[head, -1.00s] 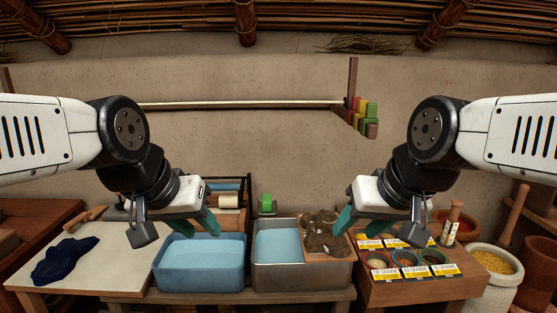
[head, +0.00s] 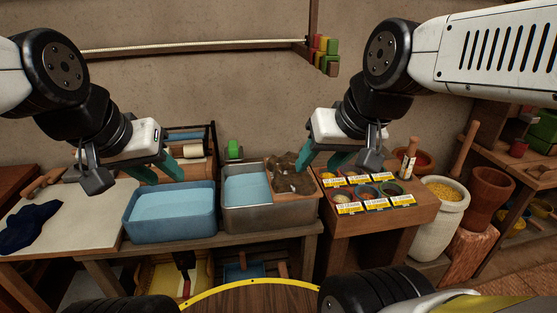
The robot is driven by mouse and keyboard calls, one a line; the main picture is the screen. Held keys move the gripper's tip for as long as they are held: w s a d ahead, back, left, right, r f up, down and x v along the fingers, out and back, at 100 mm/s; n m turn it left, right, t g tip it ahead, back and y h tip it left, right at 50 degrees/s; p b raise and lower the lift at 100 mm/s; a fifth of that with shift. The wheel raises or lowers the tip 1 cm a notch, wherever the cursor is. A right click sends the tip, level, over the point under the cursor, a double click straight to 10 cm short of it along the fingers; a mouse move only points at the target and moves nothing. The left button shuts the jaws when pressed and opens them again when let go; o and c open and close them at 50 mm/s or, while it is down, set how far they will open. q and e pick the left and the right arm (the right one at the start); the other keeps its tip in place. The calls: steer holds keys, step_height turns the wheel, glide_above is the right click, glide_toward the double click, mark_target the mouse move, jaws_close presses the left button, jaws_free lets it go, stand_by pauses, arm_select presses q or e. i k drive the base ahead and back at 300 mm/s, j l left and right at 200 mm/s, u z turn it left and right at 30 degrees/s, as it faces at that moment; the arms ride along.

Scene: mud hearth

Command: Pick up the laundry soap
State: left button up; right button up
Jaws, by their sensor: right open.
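No object is clearly marked as the laundry soap. A small green block-like thing (head: 233,149) stands behind the metal basin, and I cannot tell whether it is the soap. My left gripper (head: 158,173) is open and empty, above the back of the blue tub (head: 170,228). My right gripper (head: 322,161) is open and empty, above the right end of the brown tray (head: 300,206). Both grippers are apart from the green thing, one on each side of it.
The metal basin (head: 245,219) holds water. A dark blue cloth (head: 28,226) lies on the pale board (head: 85,218). Labelled bowls crowd the right-hand table (head: 372,218). Coloured blocks (head: 324,52) sit by the wall post. A white pot (head: 440,222) stands farther right.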

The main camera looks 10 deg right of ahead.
mark_target(232, 145)
steer(key=i+l, duration=0.45)
steer(key=l, duration=0.15)
steer(key=i+l, duration=0.45)
steer(key=l, duration=0.15)
